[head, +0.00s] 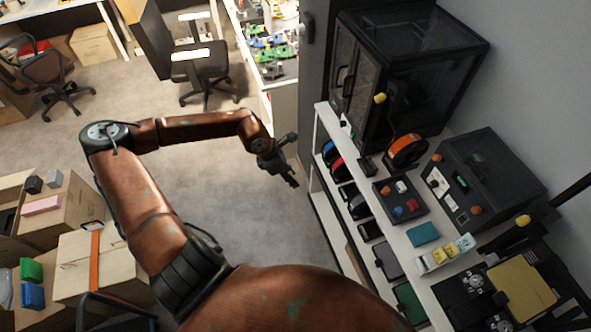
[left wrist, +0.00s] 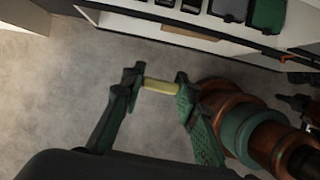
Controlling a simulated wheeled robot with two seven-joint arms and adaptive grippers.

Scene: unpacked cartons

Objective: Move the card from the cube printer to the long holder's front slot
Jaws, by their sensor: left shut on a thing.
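My left gripper (head: 289,174) hangs over the open floor, left of the shelf unit. In the left wrist view its two fingers (left wrist: 158,87) are shut on a narrow pale yellow piece (left wrist: 160,85), which looks like the card seen nearly edge-on. In the head view I cannot make the card out. The long holder (head: 427,265) is white and lies on the shelf top, with yellow and white cards standing in it. The large black glazed box (head: 410,65) at the back of the shelf appears to be the cube printer. My right gripper does not show.
The white shelf unit (head: 320,118) also carries an orange spool (head: 406,151), a teal block (head: 423,234), a dark tray (head: 400,200) and a smaller black machine (head: 485,178). Cartons (head: 95,265) stand at the lower left. Floor between is clear.

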